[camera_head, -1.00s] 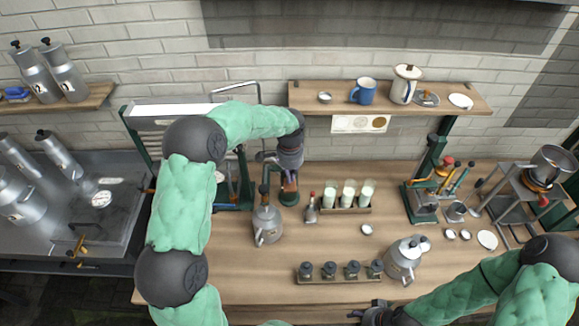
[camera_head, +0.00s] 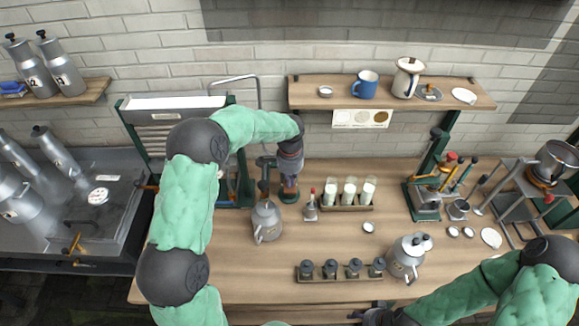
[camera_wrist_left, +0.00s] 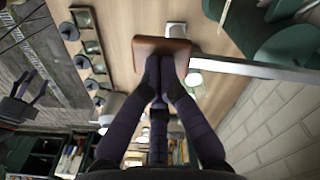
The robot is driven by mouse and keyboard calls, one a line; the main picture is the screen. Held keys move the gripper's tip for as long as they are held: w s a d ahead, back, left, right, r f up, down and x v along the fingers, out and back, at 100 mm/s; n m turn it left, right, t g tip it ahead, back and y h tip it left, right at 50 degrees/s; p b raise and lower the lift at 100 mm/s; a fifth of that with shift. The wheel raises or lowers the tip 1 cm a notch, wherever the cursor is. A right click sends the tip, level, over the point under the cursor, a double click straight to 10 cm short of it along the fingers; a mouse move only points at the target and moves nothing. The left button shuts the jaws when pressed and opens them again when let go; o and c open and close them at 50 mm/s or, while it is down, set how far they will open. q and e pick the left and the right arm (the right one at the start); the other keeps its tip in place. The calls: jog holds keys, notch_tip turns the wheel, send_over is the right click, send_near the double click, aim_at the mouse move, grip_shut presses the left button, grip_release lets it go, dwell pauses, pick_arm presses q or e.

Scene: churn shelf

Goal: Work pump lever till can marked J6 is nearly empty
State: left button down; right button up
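My left gripper (camera_head: 290,182) reaches down at the back of the bench, beside a dark upright post (camera_head: 264,180) that looks like the pump. In the left wrist view its dark fingers (camera_wrist_left: 166,62) are drawn together, with tips against a brown block (camera_wrist_left: 150,44); the block looks like the lever's end, joined to a pale metal bar (camera_wrist_left: 260,69). A grey can with a spout (camera_head: 266,222) stands just in front of the post. I cannot read any J6 mark. My right gripper (camera_head: 372,315) is low at the bench's front edge, its fingers unclear.
Right of the left gripper stand a small bottle (camera_head: 310,208) and a rack of milk glasses (camera_head: 348,205). A rack of dark-topped jars (camera_head: 340,273) and a grey pot (camera_head: 408,257) are in front. Numbered cans (camera_head: 62,73) stand on the left shelf.

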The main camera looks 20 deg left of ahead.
pick_arm(q)
jog(key=shift+f+b, duration=1.75)
jog(key=shift+f, duration=1.35)
notch_tip(320, 180, up, 11)
jog(key=p, duration=0.6)
jog(key=shift+p, duration=0.35)
jog(key=shift+f, duration=0.1)
jog(key=shift+f+b, duration=3.5)
jog(key=shift+f, duration=1.9)
notch_tip(320, 180, up, 11)
jog(key=p, duration=0.6)
jog(key=shift+p, duration=0.3)
notch_tip(320, 180, up, 5)
jog(key=p, duration=0.3)
